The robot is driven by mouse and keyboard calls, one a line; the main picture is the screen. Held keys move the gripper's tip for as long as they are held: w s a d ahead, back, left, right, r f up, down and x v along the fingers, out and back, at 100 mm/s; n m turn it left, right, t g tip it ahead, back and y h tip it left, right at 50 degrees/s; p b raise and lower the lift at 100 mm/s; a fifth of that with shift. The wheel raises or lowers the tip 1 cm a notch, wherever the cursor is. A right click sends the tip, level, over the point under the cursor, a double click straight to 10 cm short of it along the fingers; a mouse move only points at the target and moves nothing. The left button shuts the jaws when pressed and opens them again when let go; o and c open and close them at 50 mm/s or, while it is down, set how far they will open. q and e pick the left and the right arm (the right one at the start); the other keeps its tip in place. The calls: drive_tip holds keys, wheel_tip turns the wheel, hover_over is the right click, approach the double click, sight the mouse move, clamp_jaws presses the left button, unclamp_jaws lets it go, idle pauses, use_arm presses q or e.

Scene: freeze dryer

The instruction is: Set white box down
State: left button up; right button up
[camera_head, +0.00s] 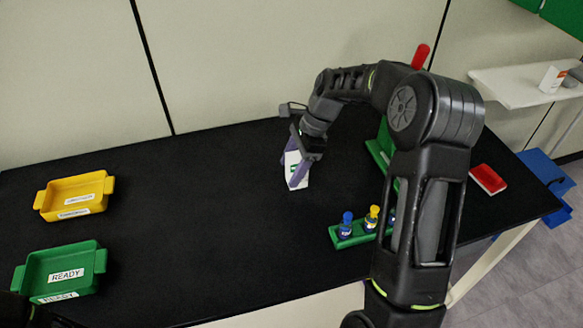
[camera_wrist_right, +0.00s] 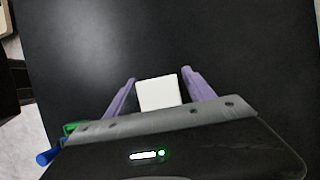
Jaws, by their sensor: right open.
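The white box (camera_head: 296,169) stands on the black table, with a small green mark on its side. It also shows in the right wrist view (camera_wrist_right: 158,93) as a white square between the fingers. My right gripper (camera_head: 294,172) is around the box, its purple fingers on either side. Where the box meets the table is partly hidden by a finger. My left gripper is not recognisable in either view.
A yellow tray (camera_head: 98,188) and a green READY tray (camera_head: 88,263) sit at the left. A green rack (camera_head: 345,242) with blue- and yellow-capped vials stands near the front, partly behind my right arm. The table's middle is clear.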

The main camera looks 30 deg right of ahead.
drive_tip(key=v, duration=1.1)
drive_tip(key=shift+r+b, duration=0.4)
drive_tip(key=shift+d, duration=0.15)
